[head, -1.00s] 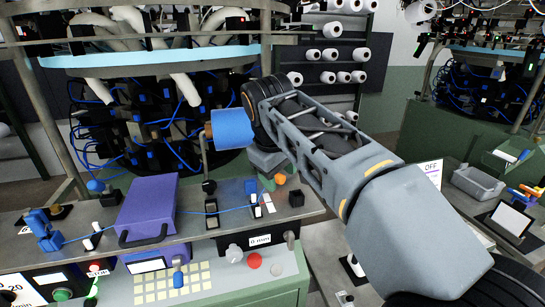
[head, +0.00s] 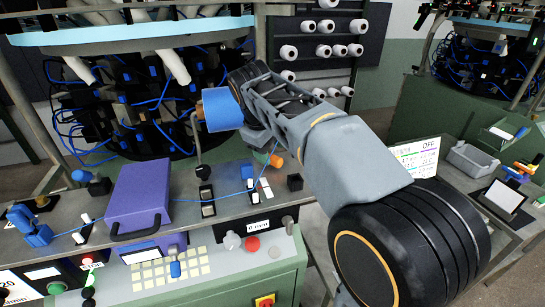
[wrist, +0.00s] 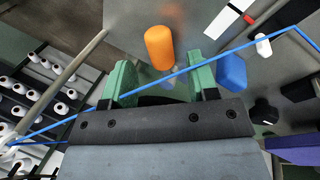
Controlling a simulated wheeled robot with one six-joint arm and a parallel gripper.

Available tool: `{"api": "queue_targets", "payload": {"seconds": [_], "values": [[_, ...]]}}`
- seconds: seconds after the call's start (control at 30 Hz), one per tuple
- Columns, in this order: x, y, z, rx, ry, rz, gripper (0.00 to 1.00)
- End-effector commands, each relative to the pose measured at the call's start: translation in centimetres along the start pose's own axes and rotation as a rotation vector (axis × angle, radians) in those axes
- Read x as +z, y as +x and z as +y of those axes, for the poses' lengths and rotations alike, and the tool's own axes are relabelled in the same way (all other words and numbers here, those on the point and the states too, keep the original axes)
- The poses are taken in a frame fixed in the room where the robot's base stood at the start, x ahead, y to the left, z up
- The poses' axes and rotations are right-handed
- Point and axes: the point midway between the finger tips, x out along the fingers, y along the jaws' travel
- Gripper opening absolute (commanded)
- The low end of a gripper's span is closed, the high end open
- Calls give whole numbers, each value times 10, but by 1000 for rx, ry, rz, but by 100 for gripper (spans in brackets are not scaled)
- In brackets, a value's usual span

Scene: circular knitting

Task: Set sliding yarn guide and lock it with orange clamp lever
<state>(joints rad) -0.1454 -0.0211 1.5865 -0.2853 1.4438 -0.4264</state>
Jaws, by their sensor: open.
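The orange clamp lever (head: 277,160) stands at the back edge of the bench. In the wrist view the orange lever (wrist: 160,47) is upright in the picture, just ahead of the gap between my fingertips. My gripper (wrist: 160,82) is open, with one green fingertip on each side and nothing between them but the blue yarn line crossing the view. In the head view my gripper (head: 262,157) hangs beside the lever, mostly hidden by my arm. The blue guide piece (wrist: 231,70) is right of the right fingertip; it also shows in the head view (head: 247,171).
A purple box (head: 140,197) stands on the bench to the left. Blue yarn (wrist: 75,140) runs close across my fingers. A red, white and black marked strip (wrist: 240,12) lies beyond the guide. A "0 mm" display (head: 258,226) is on the bench front.

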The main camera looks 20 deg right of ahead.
Motion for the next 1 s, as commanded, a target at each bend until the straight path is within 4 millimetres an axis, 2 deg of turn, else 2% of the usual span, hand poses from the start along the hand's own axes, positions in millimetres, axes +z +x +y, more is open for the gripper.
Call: {"api": "queue_targets", "payload": {"seconds": [0.1, 0.3, 0.67, 1.0], "values": [[0, 15, 0, -1, -1, -1, 54], [0, 28, -1, -1, -2, 0, 54], [-1, 32, -1, 0, -2, 2, 54], [-1, 31, -1, 0, -2, 2, 22]]}}
